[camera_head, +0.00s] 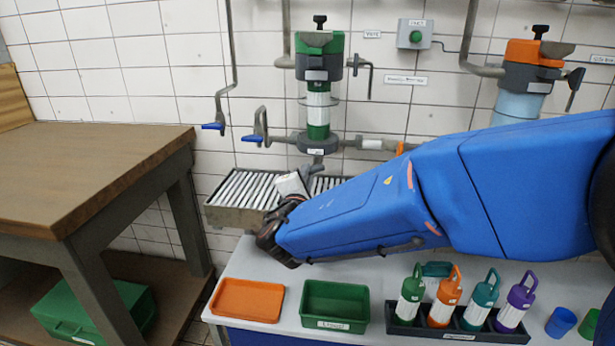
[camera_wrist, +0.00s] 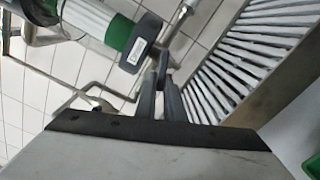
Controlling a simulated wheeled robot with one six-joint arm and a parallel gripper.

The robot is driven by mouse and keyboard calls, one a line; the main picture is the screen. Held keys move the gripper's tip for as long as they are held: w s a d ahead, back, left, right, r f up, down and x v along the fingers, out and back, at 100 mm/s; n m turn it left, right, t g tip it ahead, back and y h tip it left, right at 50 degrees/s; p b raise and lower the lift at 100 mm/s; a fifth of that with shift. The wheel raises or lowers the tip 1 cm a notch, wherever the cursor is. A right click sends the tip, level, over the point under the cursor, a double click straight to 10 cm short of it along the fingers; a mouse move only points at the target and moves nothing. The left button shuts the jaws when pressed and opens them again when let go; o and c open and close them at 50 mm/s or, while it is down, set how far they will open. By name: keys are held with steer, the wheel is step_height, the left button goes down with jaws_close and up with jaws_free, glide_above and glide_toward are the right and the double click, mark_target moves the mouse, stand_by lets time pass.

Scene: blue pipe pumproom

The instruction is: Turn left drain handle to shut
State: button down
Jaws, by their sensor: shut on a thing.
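The left filter housing, with a green and white body (camera_head: 318,108), hangs on the tiled wall. Its dark lower collar (camera_head: 318,144) has a short drain fitting (camera_head: 316,163) under it. In the wrist view the collar (camera_wrist: 140,52) is just beyond my fingertips. My gripper (camera_wrist: 161,75) is shut, its two grey fingers close together on the drain handle just below the collar. The handle is small and mostly hidden between the fingers, so its angle cannot be told. In the head view my wrist (camera_head: 291,186) is below the housing, and my blue arm comes in from the right.
A slatted drain tray (camera_head: 225,218) lies under the housing. Blue-handled valves (camera_head: 252,138) are to its left. The right housing has an orange top (camera_head: 530,52). An orange tray (camera_head: 248,300), a green bin (camera_head: 335,306) and a bottle rack (camera_head: 460,327) stand on the bench. A wooden table (camera_head: 90,160) is left.

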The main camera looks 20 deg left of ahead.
steer(key=shift+r+m, duration=0.15)
steer(key=shift+m, duration=1)
steer(key=shift+r+m, duration=0.15)
steer(key=shift+m, duration=1)
steer(key=c, duration=1.9)
jaws_free()
steer(key=shift+r, duration=0.1)
steer(key=shift+o, duration=0.2)
steer(key=shift+a, duration=0.1)
